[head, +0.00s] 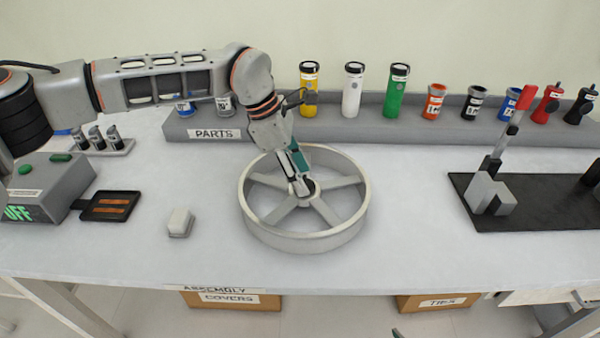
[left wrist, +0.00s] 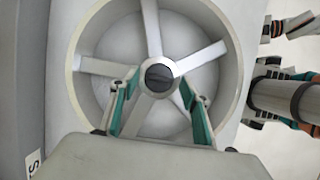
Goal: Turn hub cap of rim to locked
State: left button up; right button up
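The rim (head: 258,226) is a pale spoked wheel lying flat on the table; it also fills the middle of the left wrist view (left wrist: 235,90). Its hub cap (left wrist: 160,76) is a small dark round disc with a raised bar, at the centre of the spokes. My left gripper (head: 301,186) points down over the hub. In the left wrist view its teal-sided fingers (left wrist: 159,88) stand apart on either side of the hub cap, with small gaps visible. I cannot make out any lock mark. My right gripper cannot be clearly made out.
A grey parts shelf (head: 390,127) with several canisters runs along the back. A black mat (head: 540,218) with a fixture and a red-handled lever is to the right. The table's front is clear.

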pick_arm(q)
jog(key=shift+a+r, duration=0.1)
jog(key=v, duration=1.1)
jog(key=shift+r, duration=0.4)
jog(key=shift+r, duration=0.1)
